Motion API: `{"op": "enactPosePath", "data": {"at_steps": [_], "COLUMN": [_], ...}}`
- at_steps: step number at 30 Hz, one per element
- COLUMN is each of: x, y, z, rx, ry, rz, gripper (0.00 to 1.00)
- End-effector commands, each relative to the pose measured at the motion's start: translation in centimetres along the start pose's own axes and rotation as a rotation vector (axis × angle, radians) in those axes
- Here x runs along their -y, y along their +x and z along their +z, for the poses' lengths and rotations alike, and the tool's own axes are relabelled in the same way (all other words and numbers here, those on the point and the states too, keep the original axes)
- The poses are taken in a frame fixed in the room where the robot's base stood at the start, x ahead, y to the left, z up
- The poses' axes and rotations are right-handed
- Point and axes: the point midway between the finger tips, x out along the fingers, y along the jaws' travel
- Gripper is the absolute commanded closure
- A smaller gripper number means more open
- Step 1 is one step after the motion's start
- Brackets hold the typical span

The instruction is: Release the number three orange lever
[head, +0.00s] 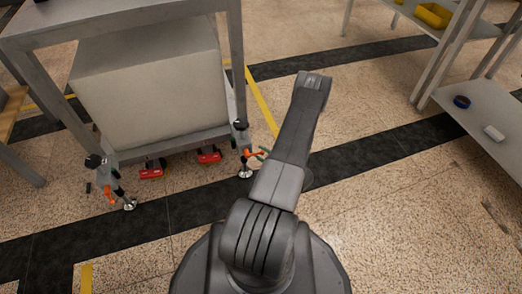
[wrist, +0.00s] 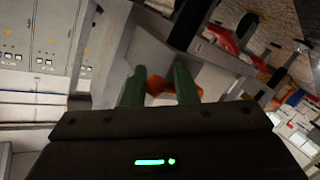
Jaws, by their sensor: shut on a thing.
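An orange lever (head: 254,154) sits low on the right front leg of the grey gantry frame (head: 237,60). My gripper (head: 264,153) is at this lever, mostly hidden behind my arm in the head view. In the wrist view its two green fingers (wrist: 159,86) are shut on the orange lever (wrist: 156,85), part of which shows between them. Another orange lever (head: 110,195) is at the left front leg, apart from my gripper. I cannot read a number on either lever.
Two red parts (head: 151,172) (head: 209,155) sit low between the front legs. A large pale block (head: 150,90) fills the frame. Shelving (head: 490,125) stands at the right, with a yellow bin (head: 433,15) farther back. The floor at the lower right is clear.

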Motion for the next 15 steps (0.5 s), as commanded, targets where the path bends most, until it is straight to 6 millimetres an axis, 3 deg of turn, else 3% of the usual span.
{"op": "enactPosePath", "data": {"at_steps": [14, 15], "x": [-0.23, -0.23], "y": [-0.12, -0.12], "z": [-0.72, -0.73], "rx": [0.03, 0.03], "ry": [-0.068, -0.067], "rz": [-0.011, -0.011], "gripper": [1.0, 0.7]}}
